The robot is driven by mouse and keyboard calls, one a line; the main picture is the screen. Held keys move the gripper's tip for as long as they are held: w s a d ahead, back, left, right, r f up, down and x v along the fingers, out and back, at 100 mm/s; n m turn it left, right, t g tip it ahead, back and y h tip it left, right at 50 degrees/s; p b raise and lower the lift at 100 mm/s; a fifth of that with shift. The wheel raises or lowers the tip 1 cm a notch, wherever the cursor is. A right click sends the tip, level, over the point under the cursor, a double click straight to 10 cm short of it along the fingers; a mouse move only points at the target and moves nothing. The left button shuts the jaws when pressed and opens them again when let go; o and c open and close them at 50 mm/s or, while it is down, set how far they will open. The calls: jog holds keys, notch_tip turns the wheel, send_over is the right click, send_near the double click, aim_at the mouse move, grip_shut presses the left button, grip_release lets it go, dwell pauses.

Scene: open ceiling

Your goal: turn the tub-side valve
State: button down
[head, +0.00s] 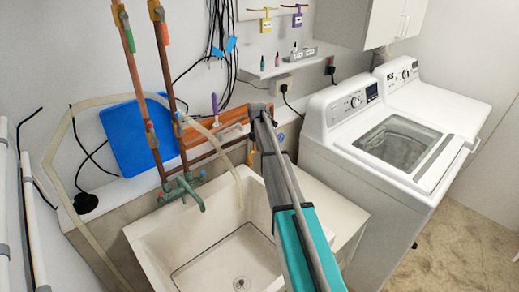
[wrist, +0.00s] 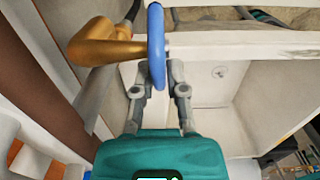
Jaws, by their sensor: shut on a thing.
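In the wrist view a valve has a blue handle (wrist: 156,45), seen nearly edge-on, and a brass-coloured body (wrist: 100,46) to its left. My gripper (wrist: 156,82) has one finger on each side of the blue handle and is shut on it. In the head view my gripper (head: 259,112) is at the wall behind the tub's right side; the arm hides most of the valve there. The white tub (head: 150,236) stands below and to the left, and its rim also shows in the wrist view (wrist: 245,42).
Copper pipes (head: 163,75) and a green faucet (head: 187,191) stand left of my gripper. A blue board (head: 140,137) leans on the wall. Black cables (head: 216,40) hang above. A shelf (head: 272,68) and a washing machine (head: 330,140) are to the right.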

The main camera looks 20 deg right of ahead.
jog(key=shift+s+a+f+t+h+b, duration=0.1)
jog(key=shift+f+t+h+b, duration=0.2)
jog(key=shift+h, duration=0.2)
jog(key=shift+s+f+t+h+b, duration=0.1)
jog(key=shift+f+h+b, duration=0.05)
jog(key=shift+h+b, duration=0.3)
jog(key=h+b, duration=0.1)
jog(key=f+t+h+b, duration=0.1)
jog(key=h+b, duration=0.1)
jog(key=shift+f+t+h+b, duration=0.2)
jog(key=shift+t+h+b, duration=0.3)
jog(key=shift+h+b, duration=0.55)
jog(key=shift+w+d+h+b, duration=0.1)
jog(key=shift+d+h+b, duration=0.1)
jog(key=shift+h+b, duration=0.35)
jog(key=shift+r+t, duration=0.1)
jog(key=shift+t, duration=0.2)
jog(key=c, duration=0.7)
grip_release()
jog(key=shift+w, duration=0.1)
jog(key=shift+r+y+p, duration=0.25)
jog(key=shift+p, duration=0.35)
